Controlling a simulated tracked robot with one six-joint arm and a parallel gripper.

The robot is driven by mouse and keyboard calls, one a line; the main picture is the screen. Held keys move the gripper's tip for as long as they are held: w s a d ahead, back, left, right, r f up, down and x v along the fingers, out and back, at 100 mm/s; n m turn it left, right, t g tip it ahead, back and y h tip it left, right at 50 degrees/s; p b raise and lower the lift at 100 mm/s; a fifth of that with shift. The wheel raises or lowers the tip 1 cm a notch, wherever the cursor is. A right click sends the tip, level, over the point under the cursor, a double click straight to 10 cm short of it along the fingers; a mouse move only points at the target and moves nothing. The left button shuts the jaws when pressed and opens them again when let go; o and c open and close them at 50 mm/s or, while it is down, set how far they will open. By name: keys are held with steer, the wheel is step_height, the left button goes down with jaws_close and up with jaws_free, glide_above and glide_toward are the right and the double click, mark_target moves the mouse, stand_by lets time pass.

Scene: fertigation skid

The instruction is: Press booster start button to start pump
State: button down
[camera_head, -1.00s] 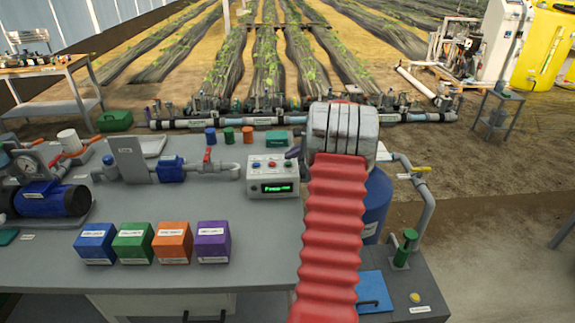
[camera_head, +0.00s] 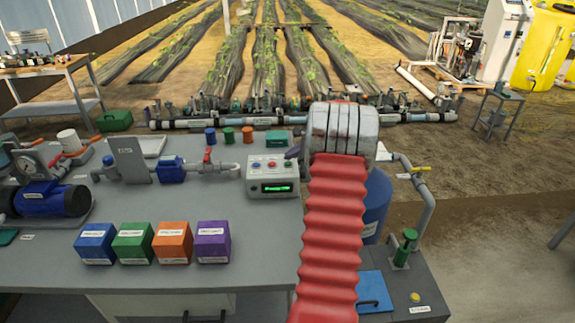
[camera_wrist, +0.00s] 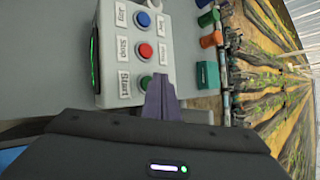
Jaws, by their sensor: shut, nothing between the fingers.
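A pale control box (camera_head: 270,188) with a lit green display stands on the grey bench. In the wrist view the box (camera_wrist: 112,100) carries a blue button (camera_wrist: 142,19), a red button (camera_wrist: 145,51) labelled Stop and a green button (camera_wrist: 146,82) labelled Start. My gripper (camera_wrist: 161,80) is shut and empty. Its dark fingertips are right at the green button and overlap its edge; I cannot tell whether they touch or press it. In the head view my gripper (camera_head: 293,153) is mostly hidden behind my arm, beside the box's right end.
Blue, green, orange and purple boxes (camera_head: 212,242) stand at the bench front. A pipe with a red-handled valve (camera_head: 207,156) runs left of the control box. Small coloured cylinders (camera_head: 229,136) and a teal box (camera_head: 278,139) stand behind it.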

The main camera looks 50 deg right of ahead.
mark_target(291, 165)
steer(key=shift+f, duration=0.2)
steer(key=shift+f, duration=0.2)
steer(key=shift+f, duration=0.4)
stand_by(1.0)
steer(key=shift+r, duration=0.85)
step_height(291, 165, up, 5)
stand_by(0.8)
stand_by(0.9)
